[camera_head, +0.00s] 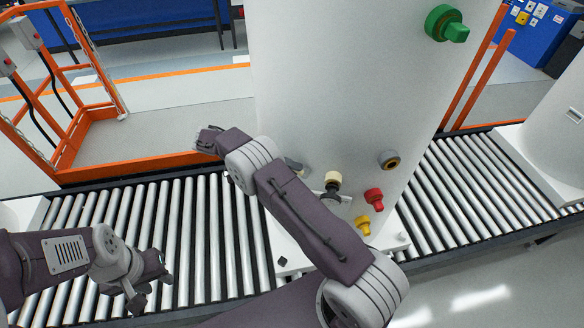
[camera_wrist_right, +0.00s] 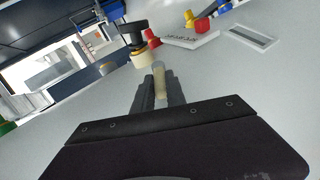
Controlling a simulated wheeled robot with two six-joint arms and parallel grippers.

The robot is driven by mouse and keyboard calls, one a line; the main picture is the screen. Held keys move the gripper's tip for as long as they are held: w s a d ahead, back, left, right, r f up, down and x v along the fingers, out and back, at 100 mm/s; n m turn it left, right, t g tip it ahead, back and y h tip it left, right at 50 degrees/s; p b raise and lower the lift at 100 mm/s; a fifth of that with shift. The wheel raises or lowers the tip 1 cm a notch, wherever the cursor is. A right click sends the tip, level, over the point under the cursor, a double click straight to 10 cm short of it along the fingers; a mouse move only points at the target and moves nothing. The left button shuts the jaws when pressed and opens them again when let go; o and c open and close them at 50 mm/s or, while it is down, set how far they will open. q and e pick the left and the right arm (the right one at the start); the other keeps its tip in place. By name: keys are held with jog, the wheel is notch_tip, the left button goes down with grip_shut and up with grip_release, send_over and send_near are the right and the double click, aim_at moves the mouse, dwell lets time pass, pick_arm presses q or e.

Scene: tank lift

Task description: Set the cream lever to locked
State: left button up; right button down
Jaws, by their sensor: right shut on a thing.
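A cream knob-like part (camera_head: 332,178) with a black piece under it stands low on the white tank (camera_head: 330,90). In the right wrist view the cream part (camera_wrist_right: 144,58) with its black piece lies just beyond my fingertips. My right gripper (camera_wrist_right: 159,76) is shut on a pale cream bar, seen between its fingers and taken as the lever's handle. Its join to the cream part is unclear. My left gripper (camera_head: 150,286) is open and empty over the rollers at the lower left.
A red knob (camera_head: 374,197), a yellow knob (camera_head: 362,225) and a grey-brass fitting (camera_head: 389,159) are close to the right of the cream part. A green valve (camera_head: 446,24) is high on the tank. The roller conveyor (camera_head: 190,225) runs across. An orange frame (camera_head: 110,168) stands behind it.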

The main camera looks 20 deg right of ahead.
jog(key=shift+f, duration=0.15)
dwell(0.5)
jog(key=c, duration=1.4)
grip_release()
jog(key=shift+o, duration=0.2)
